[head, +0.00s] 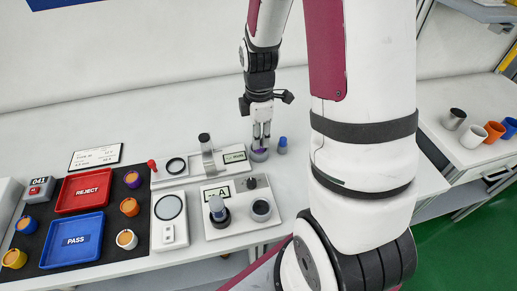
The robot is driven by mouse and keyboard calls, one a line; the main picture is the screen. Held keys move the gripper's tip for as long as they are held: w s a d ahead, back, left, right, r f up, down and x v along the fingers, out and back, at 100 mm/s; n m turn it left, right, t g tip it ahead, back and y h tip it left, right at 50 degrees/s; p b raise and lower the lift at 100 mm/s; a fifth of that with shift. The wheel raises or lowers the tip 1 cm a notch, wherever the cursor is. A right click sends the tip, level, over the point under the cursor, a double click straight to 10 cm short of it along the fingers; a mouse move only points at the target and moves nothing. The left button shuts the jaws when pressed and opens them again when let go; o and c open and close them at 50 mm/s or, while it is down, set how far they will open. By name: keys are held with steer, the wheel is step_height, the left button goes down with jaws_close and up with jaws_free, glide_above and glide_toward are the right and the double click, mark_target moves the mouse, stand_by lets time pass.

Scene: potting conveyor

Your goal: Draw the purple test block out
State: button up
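A small purple piece, which looks like the purple test block (257,149), shows at the mouth of a grey round holder (259,156) on the bench. My gripper (261,145) points straight down with its fingertips at the holder's mouth. The fingers hide part of the purple piece. The view is too small to tell whether they grip it or only stand around it.
A small blue-topped piece (282,146) stands close right of the holder. Left are instrument plates (215,230), a red REJECT tray (85,207), a blue PASS tray (60,257) and several small pots. More cups, including a white one (474,137), stand on the right-hand bench. The back of the bench is clear.

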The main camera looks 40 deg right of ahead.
jaws_close()
steer(key=shift+r, duration=0.25)
steer(key=shift+r+p, duration=1.6)
steer(key=shift+r, duration=0.4)
steer(key=shift+r, duration=0.15)
steer(key=shift+r+p, duration=1)
steer(key=shift+r, duration=0.35)
steer(key=shift+r, duration=0.15)
step_height(320, 180, up, 7)
steer(key=p, duration=0.4)
